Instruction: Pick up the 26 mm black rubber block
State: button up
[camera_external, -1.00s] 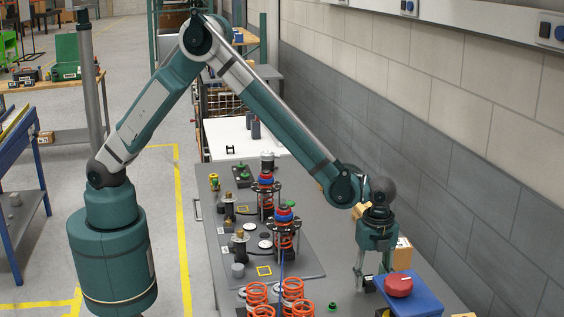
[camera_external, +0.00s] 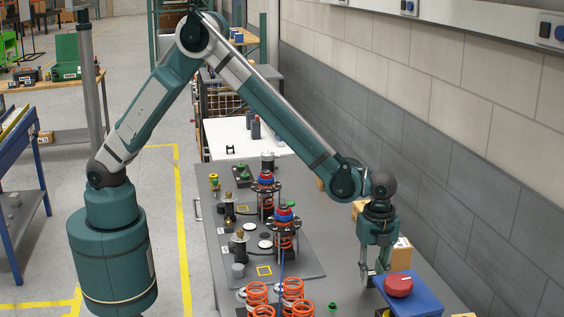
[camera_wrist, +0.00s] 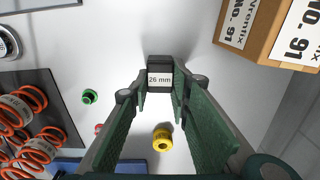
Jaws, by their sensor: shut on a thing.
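The black rubber block (camera_wrist: 160,63) shows in the wrist view, with a white "26 mm" label facing the camera. It lies between the tips of the two green fingers of my gripper (camera_wrist: 160,84), with a finger against each side. In the external view my gripper (camera_external: 376,274) points down at the bench just left of the blue tray, its fingers close together. The block is hidden there, and I cannot tell whether it touches the bench.
A blue tray (camera_external: 424,304) with a red part (camera_external: 398,286) stands right beside my gripper. Green (camera_wrist: 89,96) and yellow (camera_wrist: 163,138) fittings lie nearby. Orange springs (camera_external: 292,290) stand to the left.

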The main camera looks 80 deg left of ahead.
notch_tip(320, 180, up, 8)
jog(key=shift+r, duration=0.1)
dwell(0.4)
dwell(0.5)
